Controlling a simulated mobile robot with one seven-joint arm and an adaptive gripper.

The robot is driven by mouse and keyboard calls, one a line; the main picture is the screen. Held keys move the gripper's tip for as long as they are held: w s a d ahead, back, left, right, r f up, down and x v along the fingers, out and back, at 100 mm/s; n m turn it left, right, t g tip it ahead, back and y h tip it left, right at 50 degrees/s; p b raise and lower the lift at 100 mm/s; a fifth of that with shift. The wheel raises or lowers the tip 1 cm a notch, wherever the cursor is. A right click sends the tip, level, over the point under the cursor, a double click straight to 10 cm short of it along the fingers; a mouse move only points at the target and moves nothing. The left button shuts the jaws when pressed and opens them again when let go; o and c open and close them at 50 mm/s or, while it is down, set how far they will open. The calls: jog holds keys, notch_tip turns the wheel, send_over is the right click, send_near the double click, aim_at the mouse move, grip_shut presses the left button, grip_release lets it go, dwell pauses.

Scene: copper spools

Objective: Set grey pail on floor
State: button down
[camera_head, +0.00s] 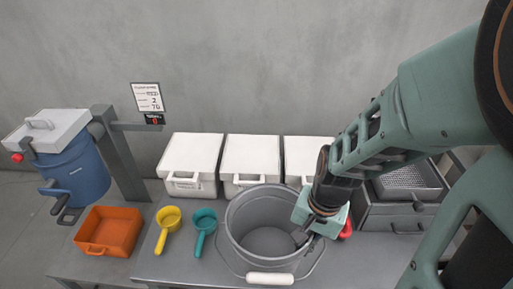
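The grey pail (238,222) stands upright on the grey table in the lower middle, with its open top toward me. Its wire handle with a white grip (270,279) hangs down on the near side. My gripper (306,238) reaches down at the pail's right rim, with its fingers partly hidden against the rim. I cannot tell whether the fingers are closed on the rim. The floor (22,215) shows at the far left, beyond the table.
An orange tray (122,214), a yellow scoop (167,218) and a teal scoop (204,219) lie left of the pail. White lidded boxes (250,155) line the back. A blue canister (78,172) stands at left. A metal drawer unit (390,222) stands at right.

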jog(key=b, duration=0.3)
send_near(266, 231)
jog(key=s+d+f, duration=0.2)
jog(key=s+f, duration=0.1)
jog(key=shift+s+d+f, duration=0.2)
jog(key=shift+s+f, duration=0.1)
jog(key=shift+f, duration=0.05)
jog(key=w+a+f+b, duration=0.2)
jog(key=f, duration=0.1)
jog(key=w+a+f+b, duration=0.1)
jog(key=shift+w+f, duration=0.3)
jog(key=shift+f, duration=0.1)
jog(key=shift+w+a+f+b, duration=0.1)
jog(key=shift+w+f+b, duration=0.05)
jog(key=shift+f+b, duration=0.7)
jog(key=shift+w+a+f+b, duration=0.15)
jog(key=shift+f+b, duration=0.5)
jog(key=shift+f, duration=0.55)
jog(key=shift+f, duration=0.15)
jog(key=c, duration=2.2)
grip_release()
jog(key=shift+o, duration=0.2)
jog(key=shift+r, duration=0.2)
